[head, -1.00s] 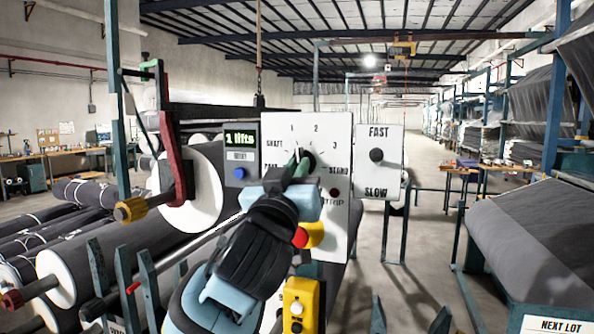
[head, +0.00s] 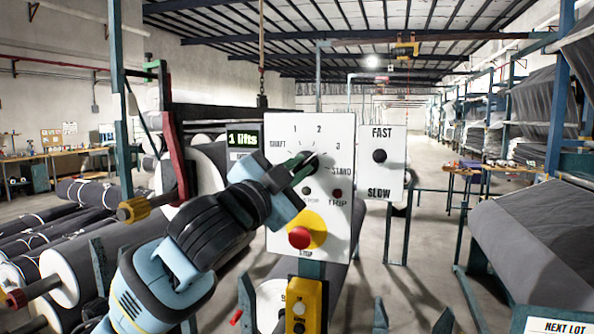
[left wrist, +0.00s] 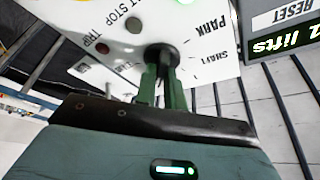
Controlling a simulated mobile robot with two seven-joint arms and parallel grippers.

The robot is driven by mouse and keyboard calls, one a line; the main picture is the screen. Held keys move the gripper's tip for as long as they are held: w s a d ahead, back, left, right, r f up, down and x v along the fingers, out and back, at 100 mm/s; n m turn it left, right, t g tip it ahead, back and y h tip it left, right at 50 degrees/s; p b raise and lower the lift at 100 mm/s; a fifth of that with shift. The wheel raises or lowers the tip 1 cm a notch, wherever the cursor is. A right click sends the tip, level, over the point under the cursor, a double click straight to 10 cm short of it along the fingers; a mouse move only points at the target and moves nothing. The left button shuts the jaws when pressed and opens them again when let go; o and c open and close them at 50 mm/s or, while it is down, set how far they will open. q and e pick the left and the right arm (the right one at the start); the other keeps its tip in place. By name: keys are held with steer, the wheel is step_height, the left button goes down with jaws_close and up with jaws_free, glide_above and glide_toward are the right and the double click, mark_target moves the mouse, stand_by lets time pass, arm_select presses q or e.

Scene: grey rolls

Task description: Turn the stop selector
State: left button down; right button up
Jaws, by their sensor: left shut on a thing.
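The stop selector is a dark round knob (head: 312,162) on a white panel (head: 345,225) marked SHAFT, 1, 2, 3 and STAND around it. In the left wrist view the knob (left wrist: 160,55) stands out from the panel, with PARK and SHAFT printed beside it. My left gripper (head: 300,165) reaches in from the lower left. Its green fingers (left wrist: 162,88) are shut on the knob. The fingers hide part of the knob, and I cannot read its exact setting. My right gripper is not in view.
Below the knob is a red stop button (head: 299,237) on a yellow disc. A FAST/SLOW panel (head: 382,185) stands to the right. A green display (head: 243,138) reads "1 lifts". A yellow box (head: 305,296) hangs below. Grey rolls (head: 535,235) lie to the right.

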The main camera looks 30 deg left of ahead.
arm_select(q)
steer(key=shift+m+g+h, duration=0.5)
steer(key=shift+m+h, duration=0.1)
steer(key=shift+m, duration=0.8)
steer(key=c, duration=1.5)
jaws_free()
